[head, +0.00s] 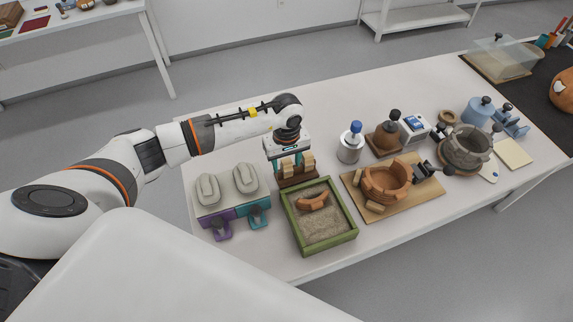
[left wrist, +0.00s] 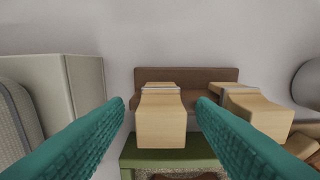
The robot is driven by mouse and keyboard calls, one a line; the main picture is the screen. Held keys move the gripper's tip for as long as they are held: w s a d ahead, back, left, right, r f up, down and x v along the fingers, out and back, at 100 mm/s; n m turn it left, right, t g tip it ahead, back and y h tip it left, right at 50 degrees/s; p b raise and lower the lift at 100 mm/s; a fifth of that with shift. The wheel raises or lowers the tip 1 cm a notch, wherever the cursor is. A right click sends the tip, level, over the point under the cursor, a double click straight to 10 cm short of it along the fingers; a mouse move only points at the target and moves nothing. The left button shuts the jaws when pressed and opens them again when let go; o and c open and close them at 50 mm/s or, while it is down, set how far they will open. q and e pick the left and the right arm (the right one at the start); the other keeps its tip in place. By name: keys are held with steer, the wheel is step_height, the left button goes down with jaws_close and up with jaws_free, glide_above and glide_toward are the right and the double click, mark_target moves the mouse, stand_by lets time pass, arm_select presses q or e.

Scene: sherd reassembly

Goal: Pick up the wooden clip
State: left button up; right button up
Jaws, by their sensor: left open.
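Pale wooden clips (head: 286,166) stand on a brown rack (head: 299,180) behind the green sand tray. In the left wrist view one wooden clip (left wrist: 162,118) lies in the gap between the teal fingers, ahead of them. A second clip (left wrist: 252,108) is to the right, partly hidden by the right finger. The brown rack (left wrist: 200,75) shows behind both clips. My left gripper (head: 289,158) is open and empty, above the rack and pointing down; no contact with the clip shows. My right gripper is not in view.
The green tray (head: 322,248) of sand holds a curved orange sherd (head: 312,203). Grey pads (head: 245,178) stand to the left. A wooden board (head: 405,205) with an orange partial pot (head: 386,181) is to the right. The table's back left is clear.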

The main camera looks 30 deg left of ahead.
arm_select(q)
steer(key=c, duration=0.6)
steer(key=shift+c, duration=0.8)
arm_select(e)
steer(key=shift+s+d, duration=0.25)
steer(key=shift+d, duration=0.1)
arm_select(q)
steer(key=shift+r, duration=0.1)
